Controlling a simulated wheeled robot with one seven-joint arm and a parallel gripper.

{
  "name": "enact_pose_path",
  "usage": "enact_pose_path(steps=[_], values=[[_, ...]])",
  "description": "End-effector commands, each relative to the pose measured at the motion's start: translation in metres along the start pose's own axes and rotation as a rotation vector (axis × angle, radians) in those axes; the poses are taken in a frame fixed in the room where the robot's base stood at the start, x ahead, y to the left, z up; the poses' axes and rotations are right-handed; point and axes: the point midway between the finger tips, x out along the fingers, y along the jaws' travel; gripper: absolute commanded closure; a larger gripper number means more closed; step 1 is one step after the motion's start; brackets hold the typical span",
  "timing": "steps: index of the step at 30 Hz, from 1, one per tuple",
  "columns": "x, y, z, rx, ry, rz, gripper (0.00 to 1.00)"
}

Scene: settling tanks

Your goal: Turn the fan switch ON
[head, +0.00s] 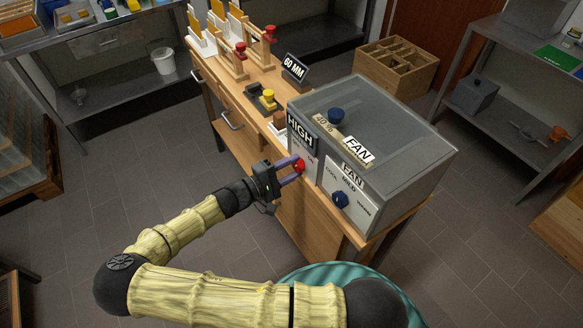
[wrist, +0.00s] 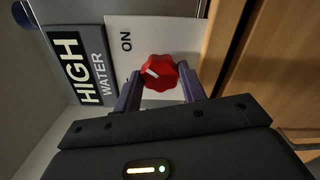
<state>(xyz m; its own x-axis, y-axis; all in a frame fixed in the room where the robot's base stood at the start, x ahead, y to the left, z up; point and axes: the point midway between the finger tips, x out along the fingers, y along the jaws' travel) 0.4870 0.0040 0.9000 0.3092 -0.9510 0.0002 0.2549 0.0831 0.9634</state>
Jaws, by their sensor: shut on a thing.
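A red knob (head: 299,166) sits on a white panel (head: 310,160) on the front of a grey, glass-topped box. My gripper (head: 296,167) is shut on this knob, with one purple finger on each side. In the wrist view the red knob (wrist: 163,75) has a white pointer mark on its left side. The word ON is printed to the upper left of the knob; a second label is mostly hidden by a finger. A FAN tag (head: 352,175) is above a neighbouring panel with a blue knob (head: 340,200), marked COOL, MILD and WARM.
A HIGH WATER sign (head: 300,132) stands beside the red knob. A yellow-topped item (head: 268,98) and wooden stands are further along the bench. Floor is clear at left.

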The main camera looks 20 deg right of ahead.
Motion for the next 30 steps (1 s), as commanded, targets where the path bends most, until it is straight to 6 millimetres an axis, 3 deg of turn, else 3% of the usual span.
enact_pose_path(steps=[2,3,6,19,23,30], values=[[-0.001,-0.001,0.0,0.002,0.001,-0.002,0.82],[-0.001,-0.001,0.0,0.002,0.001,-0.002,0.57],[-0.001,-0.001,0.0,0.001,0.001,-0.002,0.38],[-0.008,-0.001,-0.001,0.001,0.002,-0.001,0.37],[-0.025,-0.002,-0.001,0.0,0.004,-0.002,0.37],[-0.072,-0.002,-0.002,0.001,0.006,-0.003,0.37]])
